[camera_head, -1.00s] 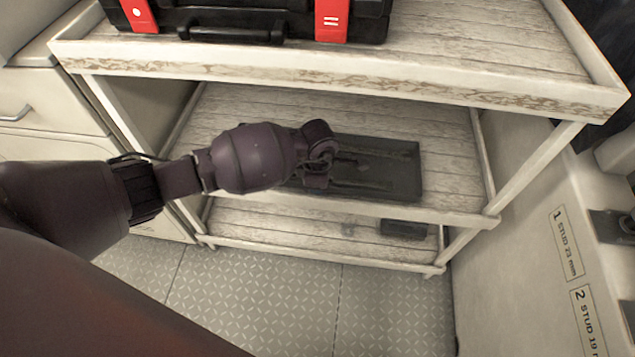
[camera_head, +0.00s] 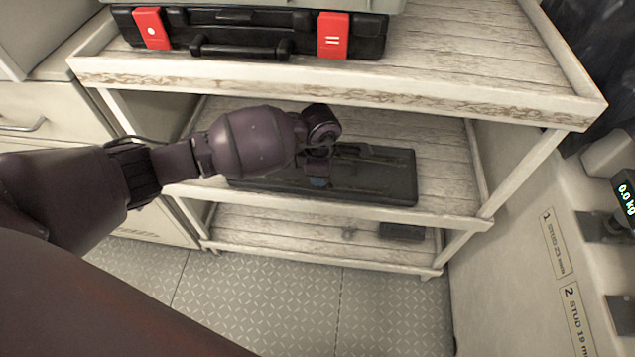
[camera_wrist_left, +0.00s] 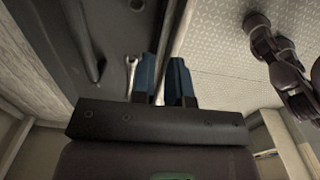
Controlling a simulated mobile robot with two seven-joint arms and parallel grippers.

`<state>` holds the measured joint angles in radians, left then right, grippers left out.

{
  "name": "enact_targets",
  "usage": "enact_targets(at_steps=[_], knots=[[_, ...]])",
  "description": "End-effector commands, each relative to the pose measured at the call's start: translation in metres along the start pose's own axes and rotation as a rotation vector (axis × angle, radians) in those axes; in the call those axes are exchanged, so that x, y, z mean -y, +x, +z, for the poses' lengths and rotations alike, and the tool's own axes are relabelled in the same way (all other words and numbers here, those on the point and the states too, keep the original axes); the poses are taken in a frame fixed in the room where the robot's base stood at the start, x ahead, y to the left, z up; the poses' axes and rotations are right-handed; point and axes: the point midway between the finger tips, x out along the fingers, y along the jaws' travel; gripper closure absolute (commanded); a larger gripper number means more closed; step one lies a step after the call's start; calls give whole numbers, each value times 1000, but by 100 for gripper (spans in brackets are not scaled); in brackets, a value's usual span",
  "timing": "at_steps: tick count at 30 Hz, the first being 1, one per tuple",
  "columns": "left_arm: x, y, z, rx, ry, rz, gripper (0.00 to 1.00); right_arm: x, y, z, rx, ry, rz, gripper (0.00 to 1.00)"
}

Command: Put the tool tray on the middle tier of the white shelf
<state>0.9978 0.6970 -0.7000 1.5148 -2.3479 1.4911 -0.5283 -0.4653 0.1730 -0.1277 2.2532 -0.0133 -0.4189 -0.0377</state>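The dark tool tray (camera_head: 385,185) lies on the middle tier (camera_head: 440,150) of the white shelf, close to its front edge. My left gripper (camera_head: 318,180) reaches down at the tray's front side; the forearm and wrist hide part of the tray. In the left wrist view, its two blue fingers (camera_wrist_left: 162,80) stand close together, one on each side of the tray's rim (camera_wrist_left: 168,40). Whether they press on it is not clear. A silver wrench (camera_wrist_left: 130,72) and a dark tool (camera_wrist_left: 85,42) show inside the tray. My right gripper is not clearly shown.
A black case with red latches (camera_head: 265,32) stands on the top tier. A small dark object (camera_head: 402,231) lies on the bottom tier. Drawers (camera_head: 40,120) are at left, a labelled light panel (camera_head: 530,250) at right. The middle tier's right end is bare.

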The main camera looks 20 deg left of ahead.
Motion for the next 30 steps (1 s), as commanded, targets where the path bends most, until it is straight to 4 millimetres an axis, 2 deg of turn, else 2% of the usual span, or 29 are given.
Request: enact_targets(at_steps=[4, 11, 14, 17, 20, 22, 24, 27, 30], knots=[[1, -8, 0, 0, 1, -1, 85, 0, -2, 1, 4, 12, 3, 53], [2, -7, 0, 1, 1, -5, 85, 0, -3, 7, 17, 14, 3, 53], [10, -2, 5, 33, -5, -26, 85, 0, -4, 8, 19, 13, 3, 53], [37, 8, 18, 134, -32, -95, 85, 0, -4, 7, 18, 13, 3, 53], [83, 19, 43, 322, -104, -224, 85, 0, -4, 6, 15, 13, 3, 53], [120, 18, 62, 488, -194, -339, 85, 0, -4, 5, 12, 12, 3, 53], [151, 11, 80, 650, -304, -452, 85, 0, -3, 3, 8, 12, 3, 53], [184, -8, 96, 864, -495, -611, 85, 0, -2, 0, 3, 12, 2, 53], [203, -30, 102, 1056, -720, -762, 85, 0, -1, -2, -3, 11, 2, 53]])
